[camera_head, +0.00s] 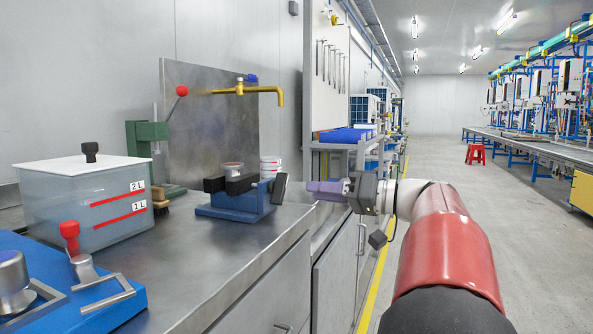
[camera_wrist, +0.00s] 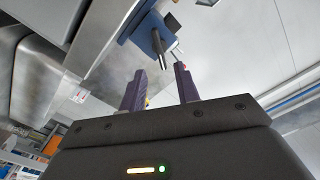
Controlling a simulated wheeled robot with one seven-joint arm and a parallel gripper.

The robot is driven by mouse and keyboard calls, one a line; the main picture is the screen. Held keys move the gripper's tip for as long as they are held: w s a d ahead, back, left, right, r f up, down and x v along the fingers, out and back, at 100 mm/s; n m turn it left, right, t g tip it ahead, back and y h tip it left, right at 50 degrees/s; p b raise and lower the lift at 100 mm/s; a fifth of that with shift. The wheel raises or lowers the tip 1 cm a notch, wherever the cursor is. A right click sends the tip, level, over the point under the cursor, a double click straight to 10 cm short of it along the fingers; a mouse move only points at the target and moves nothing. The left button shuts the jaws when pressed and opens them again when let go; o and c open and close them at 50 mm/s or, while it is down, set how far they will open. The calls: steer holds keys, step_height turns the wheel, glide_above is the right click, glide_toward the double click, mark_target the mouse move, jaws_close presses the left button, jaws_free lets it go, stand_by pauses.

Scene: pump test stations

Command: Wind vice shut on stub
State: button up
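The vice (camera_head: 236,206) has a blue body and black jaws and stands on the steel bench. A dark handle (camera_head: 279,188) is at the vice's right end. My gripper (camera_head: 312,188) is just right of the handle, apart from it, with its purple fingers pointing left. In the wrist view, the vice (camera_wrist: 146,25) and a dark bar on it appear beyond the fingertips. My gripper (camera_wrist: 160,69) is open there, with nothing between the fingers.
A water tank (camera_head: 85,200) with red level marks stands left of the vice. A blue unit (camera_head: 75,290) with a red-knobbed lever is at the near left. A brass tap (camera_head: 245,91) overhangs behind the vice. Bench (camera_head: 215,255) in front of the vice is clear.

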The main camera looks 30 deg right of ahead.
mark_target(285, 188)
steer(key=x, duration=0.7)
steer(key=shift+w+a, duration=0.25)
steer(key=shift+w, duration=0.05)
jaws_close()
